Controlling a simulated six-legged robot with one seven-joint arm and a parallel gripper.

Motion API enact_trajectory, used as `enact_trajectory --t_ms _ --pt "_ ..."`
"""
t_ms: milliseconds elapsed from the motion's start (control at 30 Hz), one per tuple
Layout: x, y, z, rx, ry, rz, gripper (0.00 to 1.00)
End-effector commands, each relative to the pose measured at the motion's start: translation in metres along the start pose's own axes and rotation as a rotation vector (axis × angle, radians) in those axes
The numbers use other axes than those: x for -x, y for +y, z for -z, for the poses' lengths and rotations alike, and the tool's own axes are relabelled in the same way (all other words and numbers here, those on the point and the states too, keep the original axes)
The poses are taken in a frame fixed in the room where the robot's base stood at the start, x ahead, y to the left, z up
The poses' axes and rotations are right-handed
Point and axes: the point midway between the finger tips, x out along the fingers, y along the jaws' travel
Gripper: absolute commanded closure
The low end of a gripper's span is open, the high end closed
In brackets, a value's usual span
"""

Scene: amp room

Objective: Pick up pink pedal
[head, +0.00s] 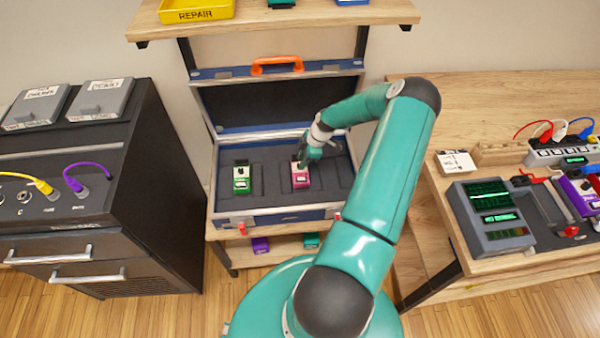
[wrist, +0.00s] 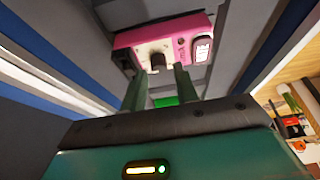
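The pink pedal (head: 300,176) sits upright in a slot of the open blue case (head: 262,219), to the right of a green pedal (head: 241,180). My gripper (head: 305,158) is at the pedal's back edge in the head view. In the wrist view the pink pedal (wrist: 165,45) is just beyond the fingertips, with its dark knob between them. My gripper (wrist: 160,78) has its two fingers apart, with a gap between them. Whether a fingertip touches the pedal cannot be told.
The case lid with an orange handle (head: 277,65) stands open behind. A shelf (head: 300,17) with a yellow REPAIR bin (head: 196,10) hangs above. A black cabinet (head: 90,190) is at left. A wooden bench (head: 480,130) with devices is at right.

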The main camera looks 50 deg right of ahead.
Motion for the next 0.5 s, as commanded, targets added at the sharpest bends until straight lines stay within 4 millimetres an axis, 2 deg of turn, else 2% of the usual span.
enact_trajectory --t_ms 100,333,367,500 --pt "-0.0149 0.0006 -0.0002 -0.001 0.001 0.001 0.7" --pt "-0.0168 0.0008 -0.0005 -0.001 0.0 -0.001 0.7" --pt "-0.0168 0.0007 -0.0005 -0.001 0.0 -0.001 0.74" --pt "-0.0167 0.0006 -0.0004 -0.001 0.0 0.0 1.0"
